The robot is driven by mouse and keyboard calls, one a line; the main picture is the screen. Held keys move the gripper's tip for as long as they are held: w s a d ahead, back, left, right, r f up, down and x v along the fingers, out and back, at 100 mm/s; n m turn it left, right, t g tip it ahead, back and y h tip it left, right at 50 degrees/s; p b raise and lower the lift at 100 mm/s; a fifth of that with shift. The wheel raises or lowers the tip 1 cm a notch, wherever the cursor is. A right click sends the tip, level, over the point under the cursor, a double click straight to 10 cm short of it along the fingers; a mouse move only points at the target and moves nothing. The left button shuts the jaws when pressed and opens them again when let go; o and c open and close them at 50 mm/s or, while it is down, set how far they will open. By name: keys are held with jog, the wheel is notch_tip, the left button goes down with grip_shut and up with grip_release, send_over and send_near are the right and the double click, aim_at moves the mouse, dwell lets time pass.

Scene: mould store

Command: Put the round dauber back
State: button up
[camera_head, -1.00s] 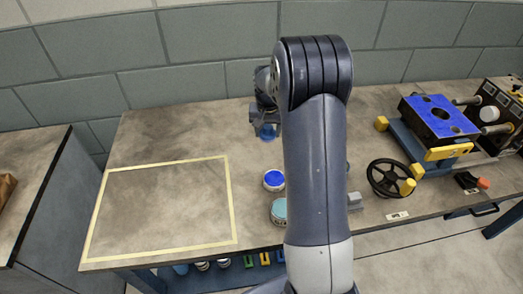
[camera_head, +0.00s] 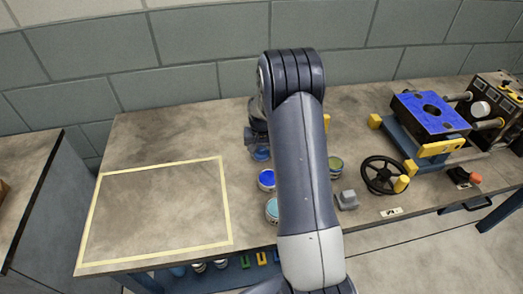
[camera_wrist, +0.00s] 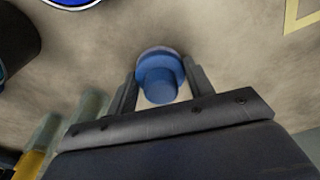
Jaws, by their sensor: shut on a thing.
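The round dauber (camera_wrist: 160,80) is blue with a round knob, held between the two dark fingers of my gripper (camera_wrist: 162,74) in the wrist view. My gripper is shut on it. In the head view the dauber (camera_head: 261,154) shows as a small blue piece under my gripper (camera_head: 257,142), behind the paint cans. My arm partly covers this area. I cannot tell whether the dauber touches the table or hangs just above it.
A blue paint can (camera_head: 267,179) and a teal can (camera_head: 272,210) stand nearby; an olive can (camera_head: 336,164) and grey block (camera_head: 347,200) are right of my arm. A handwheel (camera_head: 384,159) stands farther right. The yellow-taped rectangle (camera_head: 227,200) at left is empty.

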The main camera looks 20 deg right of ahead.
aim_at(261, 155)
jog(key=shift+f, duration=0.2)
jog(key=o, duration=0.9)
jog(key=shift+r, duration=0.1)
jog(key=shift+o, duration=0.2)
notch_tip(261, 155, up, 12)
jog(key=s, duration=0.1)
jog(key=shift+s+a, duration=0.2)
jog(key=shift+a, duration=0.1)
jog(key=shift+r, duration=0.1)
